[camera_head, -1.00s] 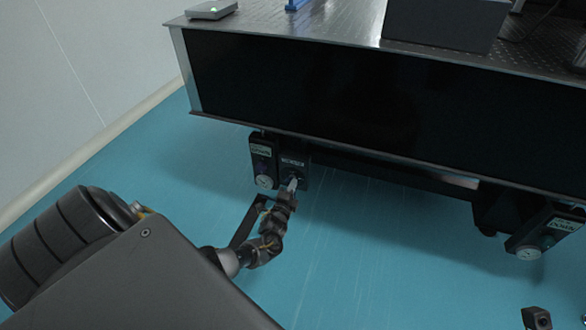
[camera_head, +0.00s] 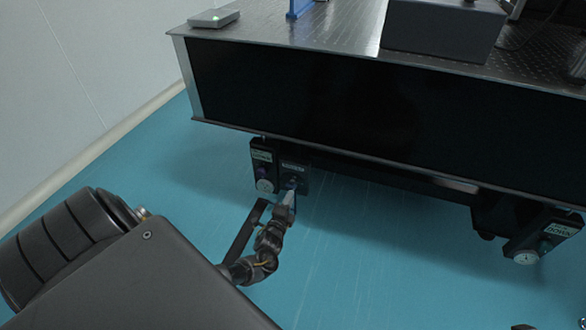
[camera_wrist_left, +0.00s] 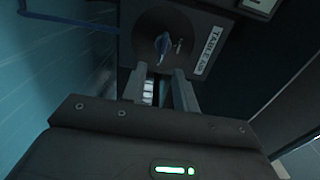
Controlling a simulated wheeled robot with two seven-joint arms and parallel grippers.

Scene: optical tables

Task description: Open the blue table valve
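The blue table valve (camera_head: 292,183) is a small blue handle on a dark round dial, on a black panel under the table's left end. In the left wrist view the valve (camera_wrist_left: 163,43) stands roughly upright, just beyond my fingertips, beside a white label reading TABLE and more that is hard to read. My left gripper (camera_head: 286,196) is just below and in front of the valve. In the left wrist view the left gripper (camera_wrist_left: 160,74) has its two fingers apart with an empty gap, and the valve appears clear of them.
The optical table (camera_head: 350,95) overhangs the panel. A neighbouring panel (camera_head: 263,168) with a white gauge (camera_head: 265,186) stands just left of the valve. Another gauge panel (camera_head: 540,240) is at the right. The blue floor (camera_head: 380,260) between them is clear.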

